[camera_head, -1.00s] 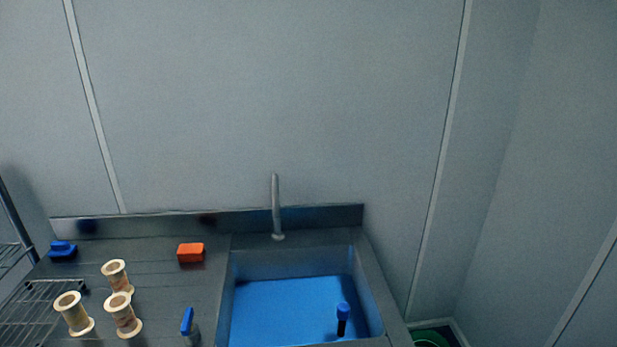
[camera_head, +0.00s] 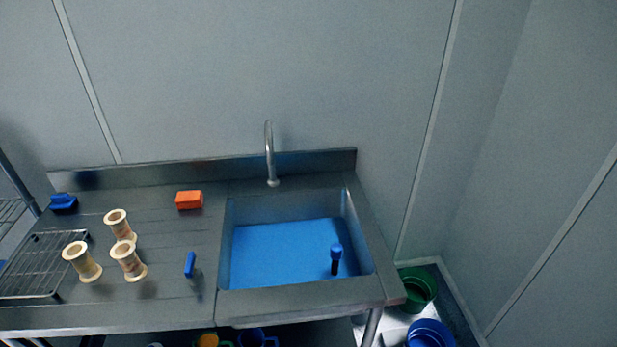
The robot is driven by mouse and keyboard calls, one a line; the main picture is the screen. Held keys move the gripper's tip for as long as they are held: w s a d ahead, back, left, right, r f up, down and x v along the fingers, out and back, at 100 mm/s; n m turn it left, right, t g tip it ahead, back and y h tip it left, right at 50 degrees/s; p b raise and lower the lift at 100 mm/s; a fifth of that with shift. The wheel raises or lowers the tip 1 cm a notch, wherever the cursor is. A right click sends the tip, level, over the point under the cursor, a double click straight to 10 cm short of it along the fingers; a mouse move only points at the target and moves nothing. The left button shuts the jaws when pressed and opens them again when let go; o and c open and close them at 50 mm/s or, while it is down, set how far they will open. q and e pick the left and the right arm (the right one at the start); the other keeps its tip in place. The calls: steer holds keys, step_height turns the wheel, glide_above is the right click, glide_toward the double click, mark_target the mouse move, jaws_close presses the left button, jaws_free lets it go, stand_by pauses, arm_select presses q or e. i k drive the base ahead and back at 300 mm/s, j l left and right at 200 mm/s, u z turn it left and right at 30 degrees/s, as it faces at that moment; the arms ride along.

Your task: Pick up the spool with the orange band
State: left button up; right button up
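Three cream-coloured spools stand on the left part of the steel counter (camera_head: 95,318). One spool (camera_head: 119,225) is at the back, one spool (camera_head: 81,262) is at the front left, and one spool (camera_head: 128,261) is at the front right. Brownish-orange tones show on their middles, but the frame is too coarse to tell which one carries an orange band. The back spool and the front right spool overlap in the view. Neither of my grippers is in view.
A wire rack (camera_head: 38,268) lies left of the spools. An orange block (camera_head: 189,200), a blue object (camera_head: 63,202) and a blue-topped item (camera_head: 190,265) are on the counter. The sink (camera_head: 270,296) holds a blue-topped item (camera_head: 336,258). A green bucket (camera_head: 417,288) stands on the floor.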

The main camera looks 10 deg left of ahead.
mark_target(116, 219)
steer(key=u, duration=1.4)
steer(key=i+j+z, duration=0.1)
steer(key=j, duration=0.35)
steer(key=i+j, duration=0.2)
steer(key=j, duration=0.25)
steer(key=i+j+z, duration=0.15)
steer(key=j, duration=0.3)
steer(key=i+j, duration=0.15)
steer(key=j, duration=0.35)
steer(key=i+j+z, duration=0.15)
steer(key=j, duration=0.3)
